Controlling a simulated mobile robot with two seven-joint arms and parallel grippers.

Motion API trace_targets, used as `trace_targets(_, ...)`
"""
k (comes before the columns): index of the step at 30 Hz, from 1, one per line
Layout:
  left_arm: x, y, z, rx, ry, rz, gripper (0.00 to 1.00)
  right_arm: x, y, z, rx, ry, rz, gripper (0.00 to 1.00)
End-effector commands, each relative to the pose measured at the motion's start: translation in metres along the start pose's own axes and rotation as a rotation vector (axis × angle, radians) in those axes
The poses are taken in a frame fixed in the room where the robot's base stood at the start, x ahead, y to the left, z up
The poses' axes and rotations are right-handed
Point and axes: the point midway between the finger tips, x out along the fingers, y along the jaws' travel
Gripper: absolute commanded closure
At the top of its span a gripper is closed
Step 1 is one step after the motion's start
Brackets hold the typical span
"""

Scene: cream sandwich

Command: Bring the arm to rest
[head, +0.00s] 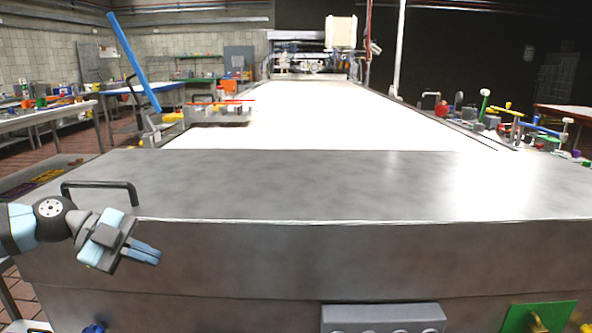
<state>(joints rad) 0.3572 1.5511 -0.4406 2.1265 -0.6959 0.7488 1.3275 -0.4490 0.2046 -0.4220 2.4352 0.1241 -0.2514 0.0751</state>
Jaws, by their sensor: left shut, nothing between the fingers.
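My left gripper (147,254) is at the lower left of the head view, at the end of my arm coming in from the left. It is shut, with its blue fingers together and nothing between them. It is in front of the steel machine's near front edge (330,222), close to a dark bar handle (100,184) on the machine's top. I cannot tell whether it touches the machine.
A long white conveyor belt (310,115) runs away behind the flat steel top. Colourful levers and knobs (484,105) line its right side. A tilted blue bar (135,62) stands at the left, near side tables (45,115). A grey box (383,317) is on the machine's front.

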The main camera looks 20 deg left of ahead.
Motion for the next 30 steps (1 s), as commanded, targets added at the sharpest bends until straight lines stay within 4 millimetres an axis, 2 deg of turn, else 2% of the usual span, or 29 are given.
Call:
trace_targets(1, 0.03, 0.013, -0.005, -0.017, 0.102, -0.037, 1.0, 0.0, 0.0, -0.001, 0.0, 0.002, 0.0, 0.26)
trace_targets(3, 0.062, 0.026, -0.014, -0.038, 0.215, -0.104, 1.0, 0.0, -0.001, -0.002, 0.0, 0.006, 0.0, 0.26)
trace_targets(6, 0.101, 0.043, -0.029, -0.087, 0.35, -0.216, 1.0, 0.0, -0.001, -0.004, 0.0, 0.01, 0.001, 0.26)
trace_targets(12, 0.158, 0.074, -0.057, -0.253, 0.515, -0.464, 1.0, 0.0, -0.001, -0.006, -0.001, 0.018, 0.001, 0.26)
trace_targets(21, 0.206, 0.112, -0.088, -0.601, 0.534, -0.774, 1.0, 0.0, -0.002, -0.01, -0.001, 0.032, 0.002, 0.26)
trace_targets(30, 0.227, 0.137, -0.105, -0.854, 0.454, -0.887, 1.0, 0.0, -0.002, -0.013, -0.002, 0.04, 0.002, 0.26)
